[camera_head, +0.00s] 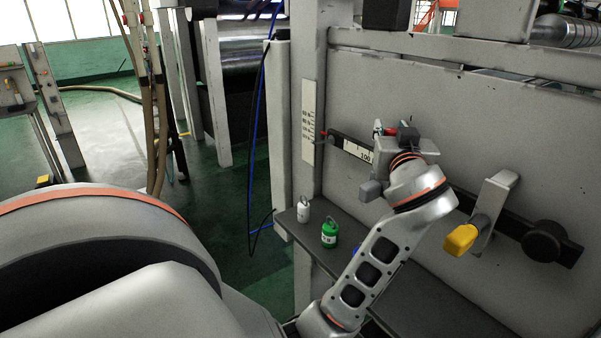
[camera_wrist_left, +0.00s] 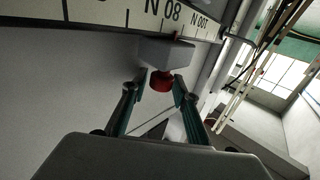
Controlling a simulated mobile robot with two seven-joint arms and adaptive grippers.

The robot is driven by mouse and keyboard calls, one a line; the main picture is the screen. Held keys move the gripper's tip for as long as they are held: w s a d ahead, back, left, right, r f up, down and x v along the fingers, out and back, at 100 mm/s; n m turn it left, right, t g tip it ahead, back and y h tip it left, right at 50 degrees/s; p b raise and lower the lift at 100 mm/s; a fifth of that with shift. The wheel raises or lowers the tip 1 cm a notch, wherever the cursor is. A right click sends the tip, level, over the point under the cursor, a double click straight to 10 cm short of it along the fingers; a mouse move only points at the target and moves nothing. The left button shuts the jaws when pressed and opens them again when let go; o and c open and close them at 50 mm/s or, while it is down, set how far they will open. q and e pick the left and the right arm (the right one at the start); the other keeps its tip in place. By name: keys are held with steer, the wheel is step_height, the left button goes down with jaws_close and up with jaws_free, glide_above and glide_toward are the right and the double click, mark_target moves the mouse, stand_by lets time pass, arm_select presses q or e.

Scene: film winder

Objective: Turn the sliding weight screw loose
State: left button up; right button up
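The red screw (camera_wrist_left: 161,81) sticks out of the grey sliding weight (camera_wrist_left: 165,53) on the scale bar (camera_wrist_left: 105,14), near the 80 N mark in the left wrist view. My left gripper (camera_wrist_left: 159,84) is open, its two teal fingers on either side of the screw with a gap to each. In the head view my left gripper (camera_head: 383,130) is at the scale bar (camera_head: 352,150), right of the 100 mark. It hides most of the sliding weight there. My right gripper is not in view.
A lever with a yellow handle (camera_head: 461,239) and a black round knob (camera_head: 543,241) are to the right on the grey panel. A white weight (camera_head: 303,211) and a green weight (camera_head: 329,234) stand on the dark ledge (camera_head: 425,300) below.

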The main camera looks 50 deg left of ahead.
arm_select(q)
steer(key=shift+m+t+h+p, duration=0.35)
steer(key=shift+m+t+h, duration=0.55)
steer(key=shift+m+h, duration=0.15)
steer(key=shift+m+t+h, duration=1.1)
steer(key=shift+m+h, duration=0.45)
steer(key=shift+h, duration=0.9)
steer(key=shift+m+t+h, duration=0.4)
steer(key=shift+m+h, duration=1)
steer(key=shift+h, duration=0.7)
